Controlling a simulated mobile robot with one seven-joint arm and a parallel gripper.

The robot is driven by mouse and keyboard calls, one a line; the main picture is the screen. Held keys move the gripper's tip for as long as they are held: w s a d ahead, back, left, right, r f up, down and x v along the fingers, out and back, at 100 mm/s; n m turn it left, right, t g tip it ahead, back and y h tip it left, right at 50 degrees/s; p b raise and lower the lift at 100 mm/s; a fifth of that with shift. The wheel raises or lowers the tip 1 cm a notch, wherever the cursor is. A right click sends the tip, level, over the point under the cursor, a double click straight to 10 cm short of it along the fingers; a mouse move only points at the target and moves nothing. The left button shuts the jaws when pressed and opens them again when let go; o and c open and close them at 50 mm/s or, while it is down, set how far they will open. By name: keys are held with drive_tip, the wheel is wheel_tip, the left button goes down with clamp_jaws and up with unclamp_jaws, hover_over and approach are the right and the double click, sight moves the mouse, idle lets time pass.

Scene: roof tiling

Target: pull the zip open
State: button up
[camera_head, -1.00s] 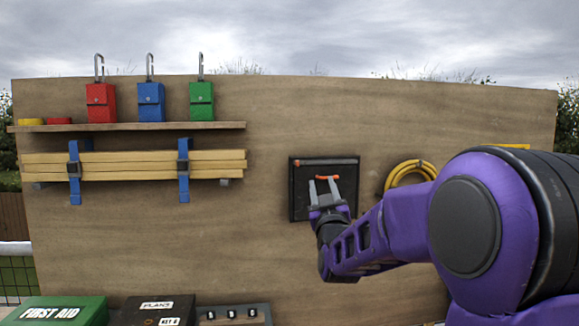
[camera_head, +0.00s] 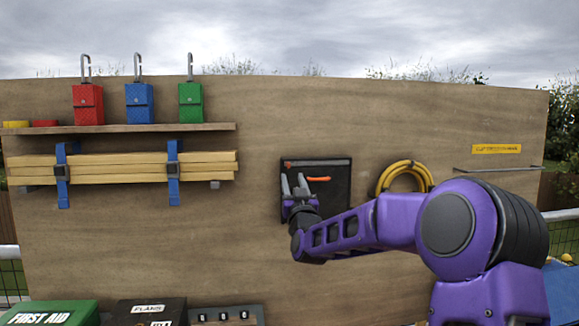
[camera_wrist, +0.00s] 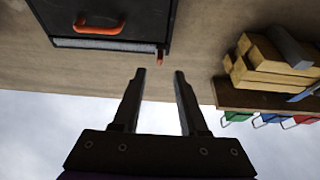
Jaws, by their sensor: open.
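A black pouch panel (camera_head: 338,205) is mounted on the wooden board. A grey zip strip (camera_wrist: 105,44) runs along the panel's upper edge, which shows lower in the upside-down wrist view. A small red-orange zip pull (camera_wrist: 160,55) hangs at the strip's end, at the left end in the head view. An orange handle (camera_head: 318,179) sits on the panel's face. My gripper (camera_head: 293,178) is open and empty at the panel's left part. In the wrist view, its fingertips (camera_wrist: 160,72) lie either side of the pull's line, with the pull just beyond them and apparently not touched.
Bundled planks (camera_head: 115,168) in blue straps and a shelf (camera_head: 200,128) with red, blue and green pouches are left of the panel. A coiled yellow hose (camera_head: 402,176) hangs to its right. Cases, including a green first aid box (camera_head: 50,311), stand below.

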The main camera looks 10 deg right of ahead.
sight(289, 166)
drive_tip(key=p+x, duration=0.1)
drive_tip(key=x, duration=0.5)
drive_tip(key=shift+w+r, duration=0.15)
drive_tip(key=shift+w, duration=0.2)
clamp_jaws()
idle(1.1)
